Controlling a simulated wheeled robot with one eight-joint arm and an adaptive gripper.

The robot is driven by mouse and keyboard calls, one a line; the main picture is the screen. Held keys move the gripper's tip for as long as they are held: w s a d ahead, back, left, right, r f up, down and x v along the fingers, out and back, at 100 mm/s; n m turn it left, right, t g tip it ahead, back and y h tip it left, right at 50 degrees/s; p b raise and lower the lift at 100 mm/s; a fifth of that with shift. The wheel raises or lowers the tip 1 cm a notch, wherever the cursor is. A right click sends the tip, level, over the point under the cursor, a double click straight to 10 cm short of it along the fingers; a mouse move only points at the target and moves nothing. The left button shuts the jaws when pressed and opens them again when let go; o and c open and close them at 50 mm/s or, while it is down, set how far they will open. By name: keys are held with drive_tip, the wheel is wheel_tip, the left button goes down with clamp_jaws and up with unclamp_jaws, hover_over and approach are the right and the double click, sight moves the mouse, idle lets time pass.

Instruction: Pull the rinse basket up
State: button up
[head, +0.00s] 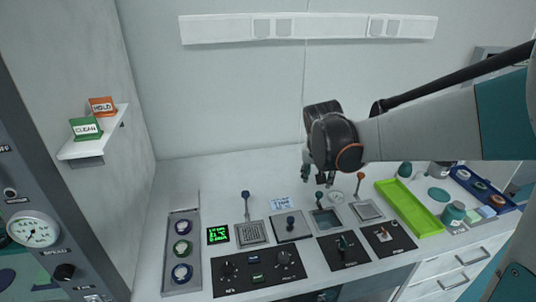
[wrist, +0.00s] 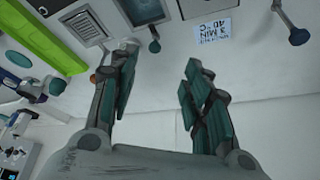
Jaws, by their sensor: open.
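My gripper (head: 312,182) is open and empty above the back of the worktop, its fingers pointing down. In the wrist view its two fingers (wrist: 160,78) are spread, with bare worktop between them. No basket is marked as the rinse one. A perforated basket (head: 251,233) with an upright blue-knobbed handle (head: 246,205) is left of the gripper. A square basin (head: 326,220) with a short dark knob (head: 320,196) lies just below it. A grated basket (head: 367,209) with an orange-knobbed handle (head: 360,185) is to the right; it also shows in the wrist view (wrist: 86,28).
A lidded square well (head: 291,226) sits between the basket and basin. A paper label (head: 282,202) lies behind it. Black control panels (head: 260,272) line the front. A green tray (head: 408,207) lies right, a blue tray (head: 487,191) with containers farther right. A wall shelf (head: 93,138) holds CLEAN and HOLD signs.

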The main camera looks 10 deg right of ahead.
sight(319, 193)
drive_tip(key=w+d+f+b, duration=0.1)
drive_tip(key=w+d+f, duration=0.1)
drive_tip(key=f, duration=0.4)
drive_tip(key=w+d+f+m+b, duration=0.1)
drive_tip(key=w+d+f, duration=0.1)
drive_tip(key=w+f, duration=0.3)
drive_tip(key=w+d+f+m+g+b, duration=0.1)
drive_tip(key=w+d+f, duration=0.1)
drive_tip(key=f, duration=0.6)
drive_tip(key=shift+w+d+h, duration=0.25)
drive_tip(key=shift+w+h, duration=0.05)
drive_tip(key=shift+w, duration=0.5)
drive_tip(key=shift+r, duration=0.1)
clamp_jaws()
